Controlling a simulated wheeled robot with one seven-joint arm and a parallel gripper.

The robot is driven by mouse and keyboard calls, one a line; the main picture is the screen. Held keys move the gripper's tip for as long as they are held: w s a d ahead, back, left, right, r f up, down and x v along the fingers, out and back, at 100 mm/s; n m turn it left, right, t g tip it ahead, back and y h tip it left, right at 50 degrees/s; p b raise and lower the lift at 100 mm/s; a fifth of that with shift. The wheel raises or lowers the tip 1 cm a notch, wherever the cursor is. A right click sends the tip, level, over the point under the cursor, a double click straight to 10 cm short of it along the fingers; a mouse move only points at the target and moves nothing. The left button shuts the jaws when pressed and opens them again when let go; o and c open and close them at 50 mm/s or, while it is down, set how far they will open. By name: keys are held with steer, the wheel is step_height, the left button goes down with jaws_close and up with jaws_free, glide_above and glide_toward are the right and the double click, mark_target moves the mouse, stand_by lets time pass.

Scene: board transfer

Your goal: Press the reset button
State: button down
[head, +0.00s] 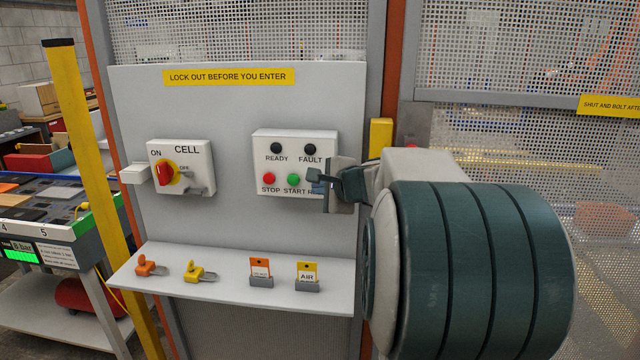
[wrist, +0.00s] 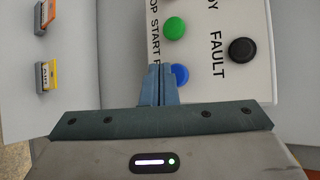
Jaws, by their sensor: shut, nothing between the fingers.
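The control box (head: 295,147) on the grey panel carries the READY and FAULT lamps, both dark, and the red STOP and green START buttons. The blue reset button (wrist: 180,75) shows in the wrist view beside the green START button (wrist: 175,27); in the head view my gripper hides it and most of its label. My gripper (head: 314,175) is shut and empty, its tips at the lower right of the box. In the wrist view the closed fingertips (wrist: 160,70) overlap one edge of the blue button. I cannot tell whether they touch it.
A CELL switch box (head: 181,166) with a red rotary knob is left of the control box. A shelf (head: 225,268) below holds padlocks and tags. A yellow post (head: 85,170) stands at left, mesh fencing (head: 520,180) at right.

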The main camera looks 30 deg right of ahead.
steer(key=s+a, duration=0.1)
steer(key=s+a+b, duration=0.1)
steer(key=s, duration=0.2)
steer(key=shift+s+a, duration=0.1)
steer(key=shift+a, duration=0.3)
stand_by(0.7)
steer(key=s+a+f+n+g+y, duration=0.1)
steer(key=s+a+f+n+g, duration=0.25)
steer(key=a+n, duration=0.2)
steer(key=s+a+f+n+g+y, duration=0.1)
steer(key=s+a+f+n+g, duration=0.1)
steer(key=s+a+f+n, duration=0.4)
steer(key=s+a+f+n+g+h, duration=0.1)
steer(key=s+f+n+g, duration=0.1)
steer(key=s, duration=0.4)
steer(key=s+a+f+n+g+h, duration=0.2)
steer(key=s+f+n, duration=0.2)
steer(key=s+n, duration=0.3)
steer(key=shift+s+a+f+g+p, duration=0.2)
steer(key=shift+a+f+g+p, duration=0.05)
steer(key=shift+f+g+p, duration=0.1)
